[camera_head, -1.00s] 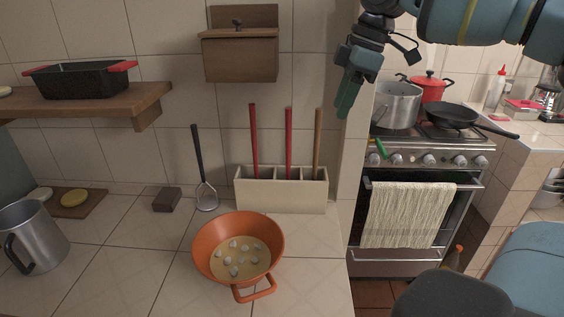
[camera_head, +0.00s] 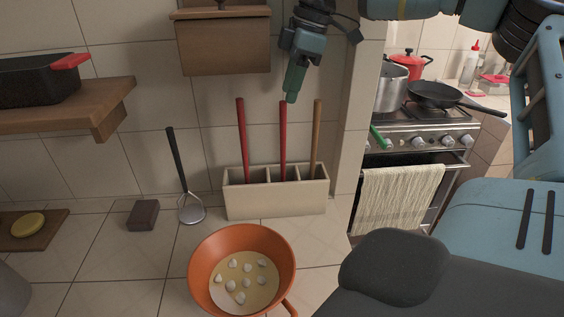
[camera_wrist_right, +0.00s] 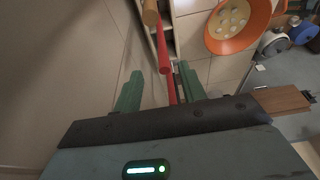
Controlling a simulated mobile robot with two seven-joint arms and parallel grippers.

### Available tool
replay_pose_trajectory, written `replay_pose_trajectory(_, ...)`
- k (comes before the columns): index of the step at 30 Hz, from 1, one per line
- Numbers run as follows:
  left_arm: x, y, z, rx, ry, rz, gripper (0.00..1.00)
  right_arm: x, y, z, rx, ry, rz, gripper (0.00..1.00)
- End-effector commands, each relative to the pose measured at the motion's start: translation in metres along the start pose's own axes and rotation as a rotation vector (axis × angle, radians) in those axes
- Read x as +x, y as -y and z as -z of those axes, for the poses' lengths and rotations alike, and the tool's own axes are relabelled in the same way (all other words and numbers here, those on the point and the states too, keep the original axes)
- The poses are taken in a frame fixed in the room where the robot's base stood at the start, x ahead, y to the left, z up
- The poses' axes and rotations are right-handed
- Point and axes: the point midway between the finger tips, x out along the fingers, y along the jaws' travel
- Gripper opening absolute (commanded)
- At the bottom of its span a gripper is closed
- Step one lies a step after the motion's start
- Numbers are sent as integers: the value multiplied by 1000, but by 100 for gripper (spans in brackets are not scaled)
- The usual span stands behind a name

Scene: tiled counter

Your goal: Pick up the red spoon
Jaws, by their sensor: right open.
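Two upright red handles stand in a pale holder (camera_head: 275,198) with compartments: the left red handle (camera_head: 243,140) and the middle red handle (camera_head: 283,140). The parts below are hidden by the holder, so I cannot tell which belongs to a spoon. My right gripper (camera_head: 291,97) is open and empty, pointing down near the top of the middle red handle. In the right wrist view a red handle (camera_wrist_right: 162,45) lies in line with the gap between the green fingers (camera_wrist_right: 159,72); touching is not visible. My left gripper is out of view.
A wooden handle (camera_head: 317,140) stands in the holder's right compartment. An orange colander-like bowl (camera_head: 207,262) with pale pieces is in front. A metal-headed utensil (camera_head: 177,160) leans on the wall. A wooden box (camera_head: 222,48) hangs above; a wall edge is right.

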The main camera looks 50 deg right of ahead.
Motion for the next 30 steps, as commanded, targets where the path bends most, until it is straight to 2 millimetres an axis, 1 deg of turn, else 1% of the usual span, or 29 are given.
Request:
replay_pose_trajectory(1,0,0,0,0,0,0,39,4,0,0,0,2,2,41)
replay_pose_trajectory(5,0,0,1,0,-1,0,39,6,0,0,0,1,1,41)
replay_pose_trajectory(8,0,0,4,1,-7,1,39,13,2,-1,0,2,2,41)
replay_pose_trajectory(15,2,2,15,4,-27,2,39,46,6,-3,0,3,2,41)
replay_pose_trajectory(18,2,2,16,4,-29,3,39,54,6,-3,0,2,2,41)
replay_pose_trajectory(26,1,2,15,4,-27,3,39,57,6,-3,0,0,1,41)
replay_pose_trajectory(27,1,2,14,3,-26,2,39,57,6,-3,0,0,1,38)
replay_pose_trajectory(30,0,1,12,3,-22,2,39,57,6,-3,0,0,1,25)
